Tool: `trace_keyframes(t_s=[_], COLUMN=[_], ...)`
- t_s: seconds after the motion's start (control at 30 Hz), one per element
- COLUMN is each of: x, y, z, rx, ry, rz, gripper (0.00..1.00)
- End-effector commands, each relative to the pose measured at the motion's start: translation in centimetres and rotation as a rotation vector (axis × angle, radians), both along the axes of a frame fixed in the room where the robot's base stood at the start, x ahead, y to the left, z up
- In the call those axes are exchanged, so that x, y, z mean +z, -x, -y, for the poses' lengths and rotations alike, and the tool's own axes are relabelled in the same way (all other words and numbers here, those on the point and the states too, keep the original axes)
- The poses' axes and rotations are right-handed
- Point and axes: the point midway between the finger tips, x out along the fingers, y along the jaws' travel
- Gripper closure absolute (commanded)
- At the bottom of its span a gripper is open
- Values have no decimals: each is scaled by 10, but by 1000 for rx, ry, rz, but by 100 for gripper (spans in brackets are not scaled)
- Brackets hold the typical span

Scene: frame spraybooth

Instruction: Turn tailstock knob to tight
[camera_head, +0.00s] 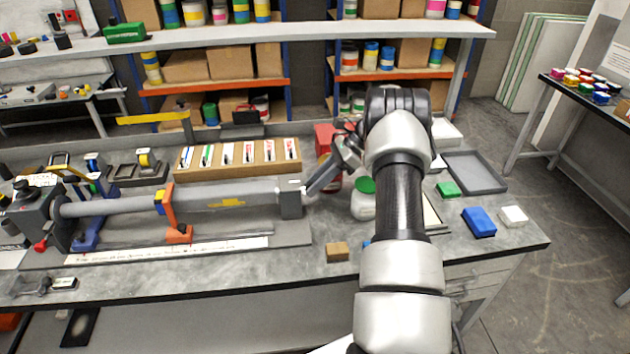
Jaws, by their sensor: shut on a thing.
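A long grey tube (225,195) lies across a lathe-like fixture on the bench. The tailstock (291,206) is a grey block at the tube's right end. My gripper (308,189) reaches in from the right with its dark fingers at the tailstock's upper right side. It is shut on the tailstock knob, which the fingers hide. I cannot tell how far the knob is turned. An orange rest (177,219) stands beneath the tube, left of the tailstock.
A marker rack (238,157) is behind the tube. A white jar with a green lid (363,198) and a red container (325,138) stand close to my arm. A wooden block (337,252) lies in front. Blue (479,222) and green (448,189) blocks and a grey tray (474,171) are at right.

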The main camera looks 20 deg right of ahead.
Motion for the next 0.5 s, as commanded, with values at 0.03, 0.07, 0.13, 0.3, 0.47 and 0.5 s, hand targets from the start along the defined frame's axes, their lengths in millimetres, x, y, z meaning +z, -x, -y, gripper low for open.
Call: trace_keyframes(t_s=[0.03, 0.07, 0.13, 0.3, 0.47, 0.5], x=[-5, -6, -6, -5, -5, -5], y=[-1, -2, -2, -3, -4, -4], z=[1, 1, 2, 2, 2, 2], rx=[2, 2, 1, -1, -2, -2], ry=[-8, -16, -29, -54, -70, -73], rz=[-36, -58, -104, -185, -242, -253], gripper=[98, 98, 98, 98, 98, 98])
